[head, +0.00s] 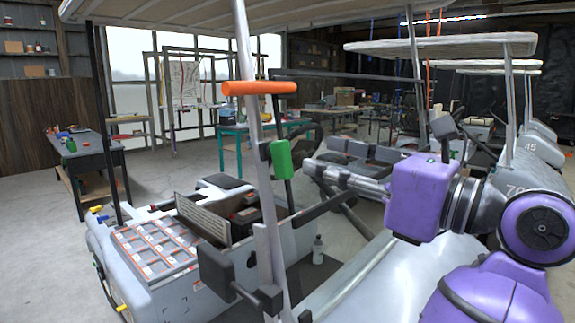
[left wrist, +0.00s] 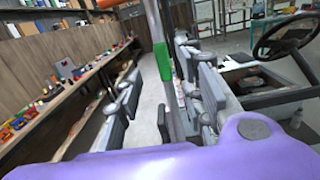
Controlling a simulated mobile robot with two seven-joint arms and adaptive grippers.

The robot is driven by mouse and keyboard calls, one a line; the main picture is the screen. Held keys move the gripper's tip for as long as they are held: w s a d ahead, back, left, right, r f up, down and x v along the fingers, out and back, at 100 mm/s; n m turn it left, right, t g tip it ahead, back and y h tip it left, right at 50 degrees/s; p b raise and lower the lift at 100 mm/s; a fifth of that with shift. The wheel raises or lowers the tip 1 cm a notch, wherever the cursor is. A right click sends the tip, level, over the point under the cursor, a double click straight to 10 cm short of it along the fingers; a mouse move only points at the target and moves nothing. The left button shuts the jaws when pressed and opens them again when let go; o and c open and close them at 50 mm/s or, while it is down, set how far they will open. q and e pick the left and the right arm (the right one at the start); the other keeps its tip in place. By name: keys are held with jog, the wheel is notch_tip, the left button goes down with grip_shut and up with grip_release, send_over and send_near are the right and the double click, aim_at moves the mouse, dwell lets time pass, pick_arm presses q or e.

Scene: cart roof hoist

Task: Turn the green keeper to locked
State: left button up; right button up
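The green keeper (head: 281,159) is a small upright block on the pale post (head: 262,190) of the nearest cart, below an orange bar (head: 260,88). In the left wrist view the keeper (left wrist: 163,61) is ahead, between my two grey fingers in the picture. My left gripper (head: 312,188) reaches in from the right in the head view, on a purple wrist. Its fingers are spread apart, with nothing seen between them, to the right of the keeper and a little below it. I cannot tell any contact. My right gripper is not in view.
The cart's roof (head: 180,10) hangs overhead. A small bottle (head: 318,250) stands near the post. More carts (head: 530,170) stand at right; a workbench (head: 85,150) is at left.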

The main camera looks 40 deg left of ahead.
aim_at(288, 156)
pick_arm(q)
jog(key=shift+h, duration=0.3)
jog(key=a, duration=0.2)
jog(key=a+p, duration=0.1)
jog(key=a, duration=0.4)
jog(key=shift+w+a, duration=0.2)
jog(key=shift+w, duration=0.1)
grip_shut()
